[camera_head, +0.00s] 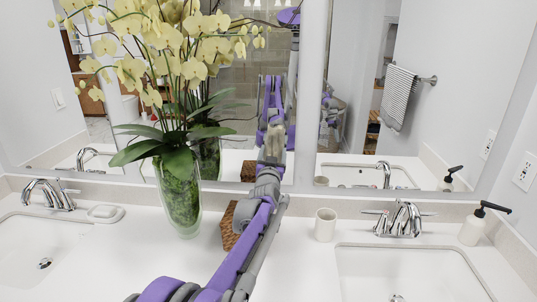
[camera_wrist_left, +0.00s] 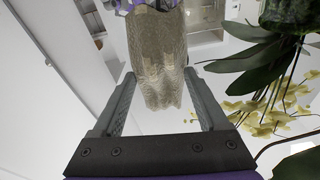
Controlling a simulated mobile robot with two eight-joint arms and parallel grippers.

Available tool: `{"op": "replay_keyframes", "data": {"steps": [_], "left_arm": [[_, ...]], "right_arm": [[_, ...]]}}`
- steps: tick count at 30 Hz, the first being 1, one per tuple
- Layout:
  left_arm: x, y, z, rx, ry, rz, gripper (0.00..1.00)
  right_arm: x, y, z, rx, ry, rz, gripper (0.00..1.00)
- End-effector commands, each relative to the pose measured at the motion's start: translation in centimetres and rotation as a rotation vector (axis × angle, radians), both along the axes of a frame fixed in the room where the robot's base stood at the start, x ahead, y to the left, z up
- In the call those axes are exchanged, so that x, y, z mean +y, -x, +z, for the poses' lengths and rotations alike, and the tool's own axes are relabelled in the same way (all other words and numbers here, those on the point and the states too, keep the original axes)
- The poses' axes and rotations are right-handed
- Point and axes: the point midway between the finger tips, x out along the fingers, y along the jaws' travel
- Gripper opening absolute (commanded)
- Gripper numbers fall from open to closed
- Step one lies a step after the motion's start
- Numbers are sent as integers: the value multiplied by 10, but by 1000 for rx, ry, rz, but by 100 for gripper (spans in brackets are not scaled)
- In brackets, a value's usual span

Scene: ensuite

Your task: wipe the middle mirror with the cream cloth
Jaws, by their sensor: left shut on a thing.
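The middle mirror (camera_head: 238,158) stands behind the vanity, partly hidden by the orchid. My right gripper is not in view.
An orchid in a glass vase (camera_head: 180,200) stands left of my arm, with a woven box (camera_head: 228,225) close beside the arm. A white cup (camera_head: 325,225), a faucet (camera_head: 402,219) and a soap dispenser (camera_head: 474,227) stand to the right. A soap dish (camera_head: 105,213) is at left.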

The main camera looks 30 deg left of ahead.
Motion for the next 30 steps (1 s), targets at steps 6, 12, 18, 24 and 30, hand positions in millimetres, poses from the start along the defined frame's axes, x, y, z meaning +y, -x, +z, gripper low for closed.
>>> {"op": "replay_keyframes", "data": {"steps": [6,12,18,24,30], "left_arm": [[-14,-8,-1,0,2,-3,32],[-28,-16,-1,0,0,-3,32],[-32,-18,0,0,-1,0,32],[-32,-18,1,0,-1,0,32],[-39,-7,0,1,-1,-1,32]], "right_arm": [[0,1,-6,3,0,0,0],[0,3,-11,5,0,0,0],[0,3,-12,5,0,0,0],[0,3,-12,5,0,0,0],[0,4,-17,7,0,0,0]]}}
